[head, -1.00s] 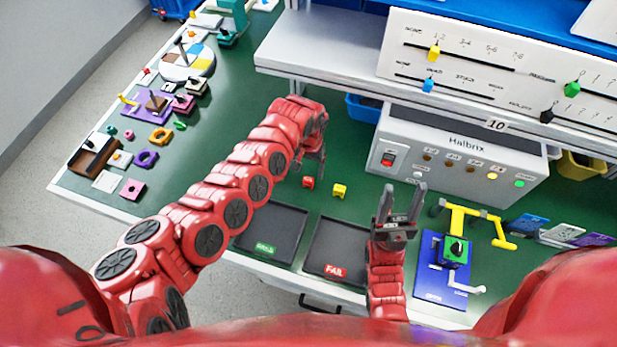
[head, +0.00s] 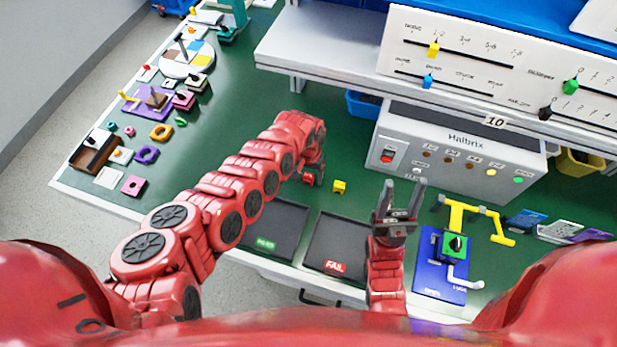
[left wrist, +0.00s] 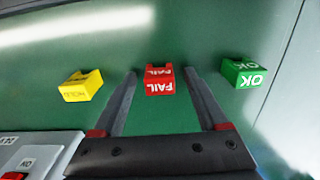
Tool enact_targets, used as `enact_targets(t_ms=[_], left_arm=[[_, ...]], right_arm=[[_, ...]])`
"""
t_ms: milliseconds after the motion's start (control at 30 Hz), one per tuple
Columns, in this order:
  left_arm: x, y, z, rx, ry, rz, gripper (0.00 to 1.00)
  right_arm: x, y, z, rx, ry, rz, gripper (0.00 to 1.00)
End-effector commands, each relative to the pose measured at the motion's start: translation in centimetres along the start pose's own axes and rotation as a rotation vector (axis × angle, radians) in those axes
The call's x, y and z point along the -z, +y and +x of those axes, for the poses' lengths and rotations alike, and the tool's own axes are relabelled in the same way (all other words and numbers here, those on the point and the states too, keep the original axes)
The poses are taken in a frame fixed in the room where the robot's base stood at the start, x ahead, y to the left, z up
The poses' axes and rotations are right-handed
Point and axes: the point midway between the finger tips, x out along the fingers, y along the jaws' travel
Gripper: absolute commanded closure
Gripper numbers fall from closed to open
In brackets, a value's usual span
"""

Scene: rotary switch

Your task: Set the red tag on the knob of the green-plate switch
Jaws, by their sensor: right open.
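The red tag (head: 309,179), a small block marked FAIL, sits on the green bench top. In the left wrist view the red tag (left wrist: 159,81) is between the tips of my left gripper (left wrist: 160,75), which is open with a gap on each side. In the head view my left gripper (head: 315,172) is low at the red tag, partly hidden by its own arm. A green square plate with a dark knob (head: 455,245) is on a blue board (head: 440,285) at the right. My right gripper (head: 402,190) is open and empty, left of that board.
A yellow HOLD tag (left wrist: 82,85) and a green OK tag (left wrist: 244,73) flank the red one. Two dark trays (head: 339,245) lie in front. The grey Halbrix box (head: 460,155) and a yellow bracket (head: 470,213) stand behind the blue board.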

Motion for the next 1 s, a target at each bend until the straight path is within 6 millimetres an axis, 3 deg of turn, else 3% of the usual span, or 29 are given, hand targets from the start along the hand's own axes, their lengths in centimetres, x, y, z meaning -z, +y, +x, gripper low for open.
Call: enact_targets(t_ms=[33, 400, 433, 800, 1000], left_arm=[[0.0, 0.0, 0.0, 0.0, 0.0, 0.0, 0.31], [0.0, 0.0, 0.0, 0.001, -0.001, 0.0, 0.98], [0.0, 0.0, 0.0, 0.001, -0.001, 0.0, 1.0], [0.0, -0.1, -0.2, 0.001, -0.001, -0.001, 1.0], [-0.1, -0.1, -1.5, 0.0, -0.003, -0.003, 1.0]], right_arm=[[0.0, 0.0, 0.0, 0.0, 0.0, 0.0, 0.47], [0.0, 0.0, 0.0, 0.0, 0.0, 0.0, 0.47], [0.0, 0.0, 0.0, 0.0, 0.0, 0.0, 0.47], [0.0, 0.0, 0.0, 0.0, 0.0, 0.0, 0.47], [0.1, 0.0, 0.2, 0.0, 0.0, 0.0, 0.47]])
